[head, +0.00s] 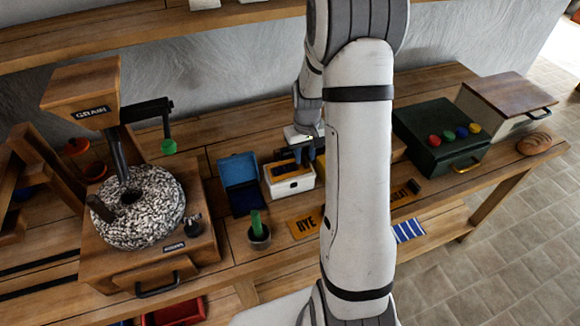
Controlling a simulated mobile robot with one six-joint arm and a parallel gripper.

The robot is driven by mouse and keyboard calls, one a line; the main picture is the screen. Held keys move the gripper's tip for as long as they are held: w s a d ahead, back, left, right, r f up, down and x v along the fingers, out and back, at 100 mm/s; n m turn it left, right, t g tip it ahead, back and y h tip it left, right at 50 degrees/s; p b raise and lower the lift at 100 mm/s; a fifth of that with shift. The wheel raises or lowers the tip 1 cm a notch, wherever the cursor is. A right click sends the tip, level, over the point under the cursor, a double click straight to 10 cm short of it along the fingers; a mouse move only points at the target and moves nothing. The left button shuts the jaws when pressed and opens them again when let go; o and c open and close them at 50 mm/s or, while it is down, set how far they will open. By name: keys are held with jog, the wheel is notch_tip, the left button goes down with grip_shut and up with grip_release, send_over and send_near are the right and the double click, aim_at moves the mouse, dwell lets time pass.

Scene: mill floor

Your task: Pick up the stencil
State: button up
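An orange plate with the letters RYE (305,224), which looks like a stencil, lies on the bench in front of a small white box. My gripper (306,158) points down at the white box (291,186), behind both plates. Its fingers are small and partly hidden by my arm. I cannot tell whether they are open, or whether they touch the box.
A blue open-lidded box (239,184) and a dark cup with a green handle (259,232) stand left. The stone mill (137,207) fills the far left. A green box with coloured knobs (440,138), a lidded bin (507,104) and bread (534,143) are right. A blue striped cloth (408,231) is below.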

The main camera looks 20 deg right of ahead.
grip_shut()
dwell(0.3)
